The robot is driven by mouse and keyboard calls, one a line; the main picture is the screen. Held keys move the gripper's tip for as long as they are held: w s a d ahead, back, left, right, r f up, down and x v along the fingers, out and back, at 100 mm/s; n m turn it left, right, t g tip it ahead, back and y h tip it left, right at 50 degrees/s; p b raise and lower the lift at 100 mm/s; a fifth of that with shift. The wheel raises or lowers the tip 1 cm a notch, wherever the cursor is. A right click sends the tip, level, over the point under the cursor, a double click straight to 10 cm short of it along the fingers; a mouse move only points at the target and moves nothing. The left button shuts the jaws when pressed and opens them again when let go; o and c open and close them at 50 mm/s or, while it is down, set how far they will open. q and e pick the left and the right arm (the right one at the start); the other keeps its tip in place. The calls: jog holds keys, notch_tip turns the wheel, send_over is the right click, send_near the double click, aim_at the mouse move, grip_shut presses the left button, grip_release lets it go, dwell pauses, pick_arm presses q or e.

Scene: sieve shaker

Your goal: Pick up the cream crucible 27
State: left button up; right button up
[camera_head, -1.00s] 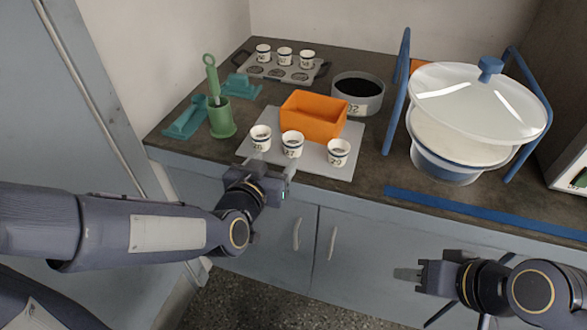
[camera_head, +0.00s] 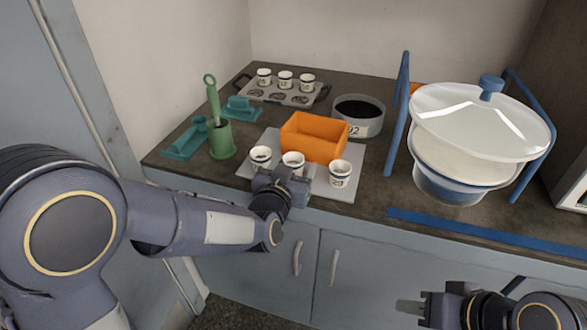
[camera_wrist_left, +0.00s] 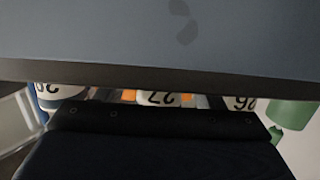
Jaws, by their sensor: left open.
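Three cream crucibles stand in a front row on a grey mat (camera_head: 325,188). The middle one, crucible 27 (camera_head: 293,158), has its lower part hidden by my left gripper (camera_head: 287,178). Its upside-down number shows in the left wrist view (camera_wrist_left: 160,98). The left gripper is open, just in front of crucible 27; contact cannot be told. Crucible 26 (camera_head: 260,155) stands to its left and crucible 29 (camera_head: 340,171) to its right. My right gripper (camera_head: 420,308) is at the lower right, away from the counter, its jaws unclear.
An orange bin (camera_head: 314,148) stands right behind the crucibles. A green holder (camera_head: 222,145) is at the left, a black-filled sieve (camera_head: 360,125) behind right. A large lidded bowl (camera_head: 465,165) between blue rails is further right. A tray (camera_head: 285,98) with three more crucibles is at the back.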

pick_arm(q)
jog(key=c, duration=1)
jog(key=shift+r, duration=0.15)
